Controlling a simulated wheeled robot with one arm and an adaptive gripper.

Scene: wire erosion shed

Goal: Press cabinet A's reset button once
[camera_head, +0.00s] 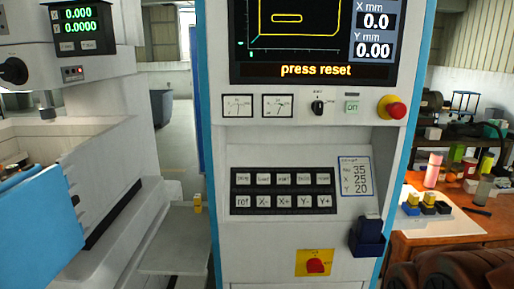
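A white control cabinet (270,135) with blue side edges stands upright in the middle. I see no letter A on it. Its dark screen (300,55) shows a yellow outline, X 0.0, Y 0.00 and the words "press reset". Below is a black keypad (283,192) with two rows of white keys. The lower row reads ref, X-, X+, Y-, Y+. The upper-row labels are blurred, so I cannot tell for sure which key is reset. My gripper is not in view.
A red mushroom knob (393,107), a black selector (318,107) and a green "on" button (352,106) sit above the keypad. A red rotary switch (316,264) and a dark blue holder (367,237) are below. A machine stands left; a cluttered workbench (436,228) stands right.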

